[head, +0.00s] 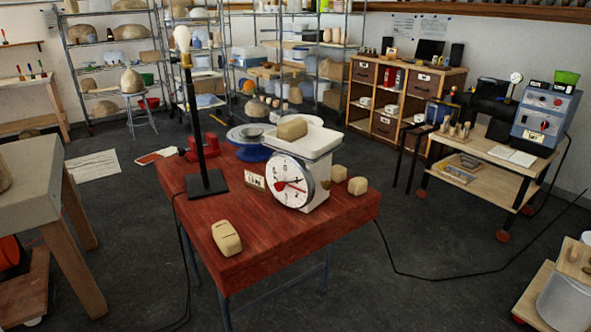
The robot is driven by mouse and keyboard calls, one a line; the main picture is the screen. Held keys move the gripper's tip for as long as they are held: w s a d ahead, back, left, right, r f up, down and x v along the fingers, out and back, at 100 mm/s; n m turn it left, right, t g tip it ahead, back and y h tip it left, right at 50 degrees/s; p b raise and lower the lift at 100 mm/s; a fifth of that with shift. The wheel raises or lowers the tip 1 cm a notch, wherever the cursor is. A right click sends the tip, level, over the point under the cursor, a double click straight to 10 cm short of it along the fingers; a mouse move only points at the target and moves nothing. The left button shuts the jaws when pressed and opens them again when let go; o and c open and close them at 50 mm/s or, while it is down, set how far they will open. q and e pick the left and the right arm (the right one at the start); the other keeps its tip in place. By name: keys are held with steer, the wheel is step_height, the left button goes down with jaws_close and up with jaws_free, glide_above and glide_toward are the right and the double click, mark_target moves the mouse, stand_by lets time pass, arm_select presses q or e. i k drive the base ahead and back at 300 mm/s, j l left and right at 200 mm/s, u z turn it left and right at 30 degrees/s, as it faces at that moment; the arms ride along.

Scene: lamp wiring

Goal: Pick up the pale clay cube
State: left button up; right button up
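Several pale tan clay blocks are on or above the red table (300,240). One clay block (292,128) sits on the pan of a white dial scale (322,148). Two small, roughly cube-shaped clay pieces, one clay piece (339,173) and another clay piece (357,186), lie close together at the table's right side, beside the scale. I cannot tell for certain which one is the pale clay cube. Neither of my grippers is in view.
A black lamp stand (205,150) with a bare bulb (182,38) stands at the table's left. A small card (254,180) stands left of the scale; a blue wheel (253,145) is behind. The table's front right is clear. A black cable (440,279) crosses the floor.

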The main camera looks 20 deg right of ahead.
mark_target(339, 172)
steer(key=i+l+u, duration=0.15)
steer(key=l+u, duration=0.15)
steer(key=i+l+u, duration=0.1)
steer(key=l+u, duration=0.15)
steer(key=l, duration=0.3)
steer(key=i+l+u, duration=0.1)
steer(key=l+u, duration=0.2)
steer(key=l, duration=0.6)
steer(key=i+l, duration=0.1)
steer(key=l, duration=1.25)
steer(key=l+u, duration=0.15)
steer(key=l, duration=1.25)
